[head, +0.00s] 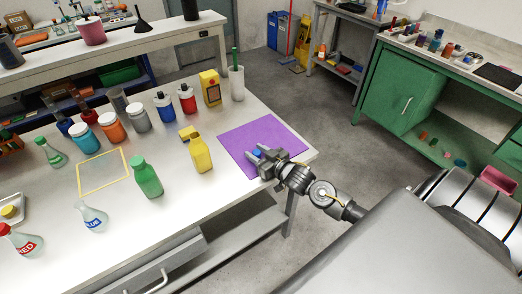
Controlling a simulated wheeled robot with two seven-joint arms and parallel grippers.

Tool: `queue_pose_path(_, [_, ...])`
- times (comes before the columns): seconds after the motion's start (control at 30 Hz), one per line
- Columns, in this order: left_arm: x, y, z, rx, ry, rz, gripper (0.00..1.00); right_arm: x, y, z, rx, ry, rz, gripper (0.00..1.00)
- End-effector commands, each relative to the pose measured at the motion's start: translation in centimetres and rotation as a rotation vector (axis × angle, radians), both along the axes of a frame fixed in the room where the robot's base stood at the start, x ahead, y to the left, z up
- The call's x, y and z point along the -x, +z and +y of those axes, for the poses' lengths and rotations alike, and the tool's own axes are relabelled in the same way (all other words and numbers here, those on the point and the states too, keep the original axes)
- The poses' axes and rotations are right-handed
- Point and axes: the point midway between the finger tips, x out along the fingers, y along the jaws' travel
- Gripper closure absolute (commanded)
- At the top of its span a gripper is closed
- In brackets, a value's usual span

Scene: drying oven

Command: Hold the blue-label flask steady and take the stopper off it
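The blue-label flask (93,219) stands upright on the white bench at the lower left, its neck showing no stopper. A small blue stopper-like piece (257,153) is at the fingertips of my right gripper (258,153), over the purple mat (236,144). The fingers are a little apart with the blue piece between them. I cannot tell whether they press on it or whether it rests on the mat. My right gripper is far to the right of the flask. My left gripper is not in view, and nothing holds the flask.
A red-label flask (22,243) with a red stopper stands left of the blue one. A green bottle (147,178), a yellow bottle (201,154) and a yellow-framed square (125,158) are nearby. Several jars line the back. The bench front is mostly clear.

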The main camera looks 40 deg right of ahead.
Motion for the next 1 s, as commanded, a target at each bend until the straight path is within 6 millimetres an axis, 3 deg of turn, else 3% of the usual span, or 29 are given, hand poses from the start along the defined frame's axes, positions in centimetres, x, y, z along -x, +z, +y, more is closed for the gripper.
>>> queue_pose_path(0.43, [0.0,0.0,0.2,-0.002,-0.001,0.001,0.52,0.5,0.3,-0.1,0.001,0.0,0.001,0.52])
queue_pose_path(0.8, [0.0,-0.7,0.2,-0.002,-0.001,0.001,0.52,7.7,1.2,-1.1,0.0,0.0,0.003,0.52])
queue_pose_path(1.0, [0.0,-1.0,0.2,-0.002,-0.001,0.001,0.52,10.6,1.8,-1.6,0.0,-0.001,0.002,0.52])
